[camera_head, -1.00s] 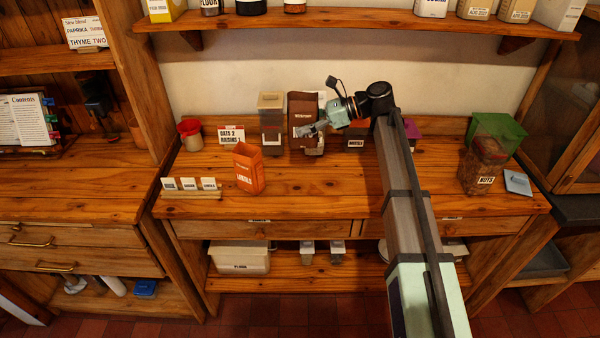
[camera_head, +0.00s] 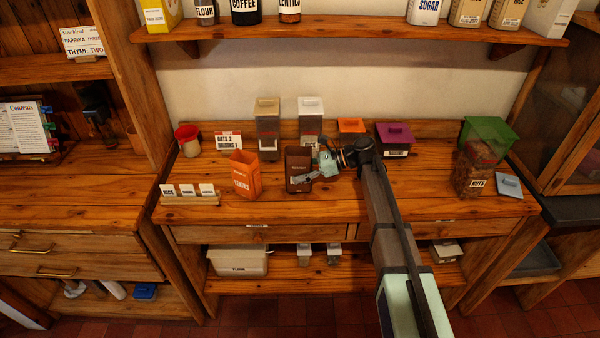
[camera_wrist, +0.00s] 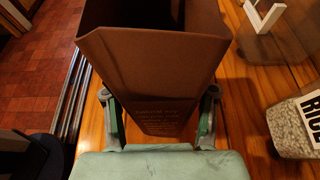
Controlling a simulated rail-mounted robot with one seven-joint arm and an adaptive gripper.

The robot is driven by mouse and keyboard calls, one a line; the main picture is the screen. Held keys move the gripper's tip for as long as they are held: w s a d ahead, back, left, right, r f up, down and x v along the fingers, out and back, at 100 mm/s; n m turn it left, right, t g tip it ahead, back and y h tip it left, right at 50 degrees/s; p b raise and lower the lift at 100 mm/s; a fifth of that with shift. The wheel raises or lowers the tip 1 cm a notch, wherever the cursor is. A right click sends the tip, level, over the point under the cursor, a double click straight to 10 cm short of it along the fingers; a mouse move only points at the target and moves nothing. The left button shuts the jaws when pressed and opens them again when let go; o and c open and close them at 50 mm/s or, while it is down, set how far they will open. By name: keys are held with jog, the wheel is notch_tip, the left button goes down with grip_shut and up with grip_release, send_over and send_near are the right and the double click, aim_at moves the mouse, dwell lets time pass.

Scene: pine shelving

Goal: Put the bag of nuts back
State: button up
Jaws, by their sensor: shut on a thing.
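My gripper (camera_head: 320,172) is shut on a brown open-topped bag (camera_head: 298,168) over the middle of the counter. Its label is too small to read, so I cannot confirm it is the nuts. In the wrist view the bag (camera_wrist: 155,70) stands about upright between the two fingers (camera_wrist: 160,120), its mouth open and its inside dark. I cannot tell whether its base touches the counter. A clear jar labelled NUTS (camera_head: 474,175), with brown contents and a green lid (camera_head: 487,138), stands at the counter's right end.
An orange lentils bag (camera_head: 245,176) stands left of the brown bag. Lidded containers stand behind: beige-lidded (camera_head: 268,130), white-lidded (camera_head: 311,118), orange-lidded (camera_head: 351,126), purple-lidded (camera_head: 395,138). A card holder (camera_head: 190,198) sits front left. A rice container (camera_wrist: 292,130) shows in the wrist view.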

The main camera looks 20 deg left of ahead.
jog(key=shift+f, duration=0.45)
jog(key=o, duration=1.4)
jog(key=shift+f, duration=0.1)
jog(key=shift+c, duration=0.2)
jog(key=b+v, duration=0.3)
jog(key=v, duration=0.9)
